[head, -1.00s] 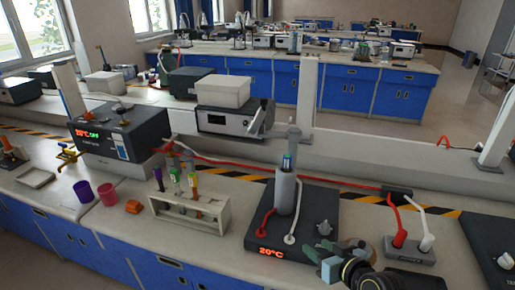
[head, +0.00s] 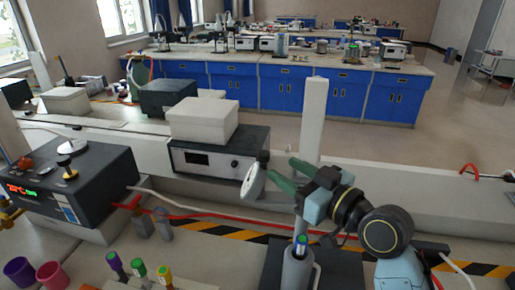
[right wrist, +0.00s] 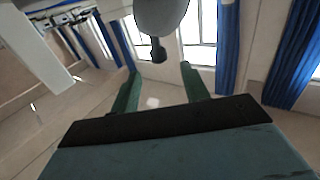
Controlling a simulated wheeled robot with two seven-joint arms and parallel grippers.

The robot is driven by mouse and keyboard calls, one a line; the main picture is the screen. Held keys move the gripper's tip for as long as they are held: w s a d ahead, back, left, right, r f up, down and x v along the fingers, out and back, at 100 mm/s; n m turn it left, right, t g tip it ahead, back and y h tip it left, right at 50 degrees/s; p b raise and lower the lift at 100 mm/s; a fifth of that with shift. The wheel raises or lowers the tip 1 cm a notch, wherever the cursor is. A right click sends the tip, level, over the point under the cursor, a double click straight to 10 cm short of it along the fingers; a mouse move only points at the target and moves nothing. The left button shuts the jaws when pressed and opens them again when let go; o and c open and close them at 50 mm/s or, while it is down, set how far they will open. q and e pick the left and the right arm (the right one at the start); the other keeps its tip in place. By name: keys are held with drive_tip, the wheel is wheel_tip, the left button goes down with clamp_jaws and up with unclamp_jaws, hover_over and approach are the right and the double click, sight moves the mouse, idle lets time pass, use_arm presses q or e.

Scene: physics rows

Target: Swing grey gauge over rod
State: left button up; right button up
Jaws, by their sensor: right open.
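The grey gauge (head: 253,181) is a round disc with a dark knob, at the end of a grey bar above the bench. In the right wrist view a rounded grey part (right wrist: 160,14) with a dark stub shows ahead of the fingers. My right gripper (head: 288,172) is open, its green fingers pointing left towards the gauge with a small gap. Its open fingers (right wrist: 160,76) hold nothing. Below, a tube with a blue and green cap (head: 301,241) stands upright in a grey cylinder (head: 297,268). I cannot tell which part is the rod; my arm hides some of it. My left gripper is out of view.
A dark instrument (head: 215,152) with a white box (head: 203,119) on top stands behind the gauge. A white pillar (head: 312,120) rises just behind my right gripper. A black device (head: 75,185) with a red display is at left; capped tubes (head: 138,267) stand in front.

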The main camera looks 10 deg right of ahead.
sight(258, 163)
drive_tip(key=x, duration=0.8)
drive_tip(key=shift+w+p, duration=0.15)
drive_tip(key=shift+p, duration=0.2)
drive_tip(key=shift+w+a, duration=0.35)
drive_tip(key=shift+w, duration=0.25)
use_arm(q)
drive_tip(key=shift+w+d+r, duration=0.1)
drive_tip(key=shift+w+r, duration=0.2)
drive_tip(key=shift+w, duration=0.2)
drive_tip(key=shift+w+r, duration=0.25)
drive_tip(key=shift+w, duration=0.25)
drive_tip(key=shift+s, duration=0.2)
use_arm(e)
drive_tip(key=shift+c, duration=0.5)
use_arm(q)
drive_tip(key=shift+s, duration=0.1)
use_arm(e)
clamp_jaws()
